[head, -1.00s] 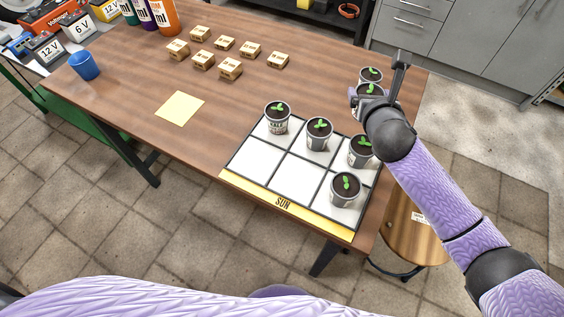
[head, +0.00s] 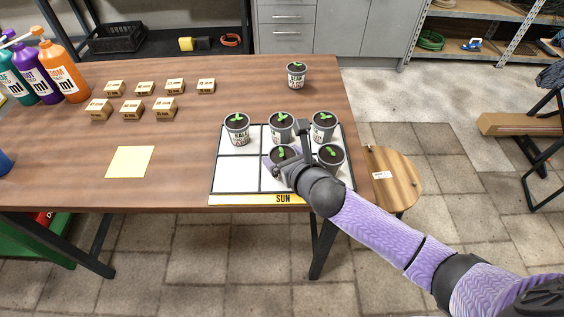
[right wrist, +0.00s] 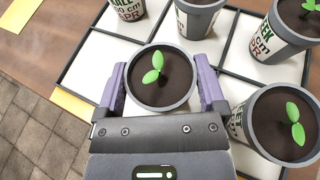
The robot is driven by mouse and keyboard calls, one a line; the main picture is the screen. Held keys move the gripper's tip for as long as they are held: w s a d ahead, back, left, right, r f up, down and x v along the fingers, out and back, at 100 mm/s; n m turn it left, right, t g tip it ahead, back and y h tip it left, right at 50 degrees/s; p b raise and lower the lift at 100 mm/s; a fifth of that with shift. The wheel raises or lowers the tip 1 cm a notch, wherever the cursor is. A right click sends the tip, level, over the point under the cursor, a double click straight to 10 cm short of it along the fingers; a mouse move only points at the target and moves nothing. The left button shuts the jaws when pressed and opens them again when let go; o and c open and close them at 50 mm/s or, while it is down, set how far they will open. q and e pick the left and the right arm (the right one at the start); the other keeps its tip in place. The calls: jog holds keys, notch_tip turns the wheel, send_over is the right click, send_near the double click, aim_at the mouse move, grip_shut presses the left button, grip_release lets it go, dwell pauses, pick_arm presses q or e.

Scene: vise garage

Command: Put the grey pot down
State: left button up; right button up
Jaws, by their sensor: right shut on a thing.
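My right gripper (head: 287,160) is shut on a grey pot (head: 279,152) with dark soil and a green seedling. In the right wrist view the pot (right wrist: 161,92) sits upright between the two purple fingers. It is over the front middle cell of the white gridded board (head: 237,174) marked SUN. I cannot tell whether its base touches the board. Its label is hidden. My left gripper is not in view.
Three similar pots fill the back row: left (head: 237,130), middle (head: 281,127) and right (head: 323,127). Another pot (head: 330,158) stands close by in the front right cell. The front left cell is bare. One pot (head: 296,76) stands behind the board.

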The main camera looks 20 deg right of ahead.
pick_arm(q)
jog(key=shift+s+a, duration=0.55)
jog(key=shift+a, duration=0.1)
pick_arm(e)
jog(key=o, duration=1)
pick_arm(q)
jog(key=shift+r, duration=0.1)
pick_arm(e)
jog(key=shift+o, duration=0.2)
